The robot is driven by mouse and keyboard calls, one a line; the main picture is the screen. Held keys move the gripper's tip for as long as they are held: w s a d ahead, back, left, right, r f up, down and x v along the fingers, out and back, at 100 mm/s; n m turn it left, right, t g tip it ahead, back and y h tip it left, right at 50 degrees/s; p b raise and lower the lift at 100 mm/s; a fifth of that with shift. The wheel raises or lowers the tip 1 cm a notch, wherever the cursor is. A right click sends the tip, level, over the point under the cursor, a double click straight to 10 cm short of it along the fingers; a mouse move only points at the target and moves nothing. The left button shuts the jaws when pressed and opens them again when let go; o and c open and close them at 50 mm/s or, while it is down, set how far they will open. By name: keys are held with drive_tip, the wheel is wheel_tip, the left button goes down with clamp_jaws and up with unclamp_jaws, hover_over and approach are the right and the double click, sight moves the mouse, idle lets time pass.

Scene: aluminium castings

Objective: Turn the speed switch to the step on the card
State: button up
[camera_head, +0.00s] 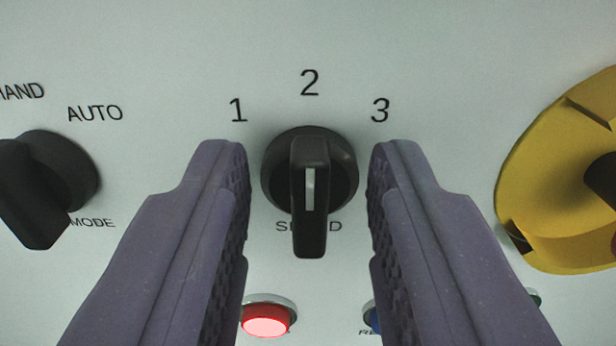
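The speed switch (310,190) is a black rotary knob on a pale panel, in the middle of the view. Its bar handle stands upright in the picture, with a white line on it, in line with the printed 2 (310,83). The numbers 1 (238,110) and 3 (380,110) stand to either side above it. The word SPEED below is partly hidden by the handle. My gripper (309,190) is open, with one purple finger on each side of the knob and a visible gap to the handle on both sides. No card is in view.
A black mode switch (45,185) with HAND and AUTO labels is at the left. A yellow round piece with a dark centre (555,190) is at the right. A lit red button (266,318) and a partly hidden blue button (371,317) sit below.

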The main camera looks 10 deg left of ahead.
clamp_jaws()
drive_tip(key=shift+n, duration=0.3)
drive_tip(key=n+p, duration=0.1)
drive_tip(key=n, duration=0.1)
drive_tip(key=n+p, duration=0.1)
drive_tip(key=n, duration=0.1)
drive_tip(key=shift+a+n, duration=0.2)
drive_tip(key=shift+n, duration=0.1)
drive_tip(key=shift+s+a+f+n+p, duration=0.1)
drive_tip(key=shift+n+p, duration=0.4)
drive_tip(key=shift+n, duration=0.4)
drive_tip(key=shift+a+n+p, duration=0.1)
drive_tip(key=shift+n+p, duration=0.4)
drive_tip(key=shift+n, duration=0.4)
unclamp_jaws()
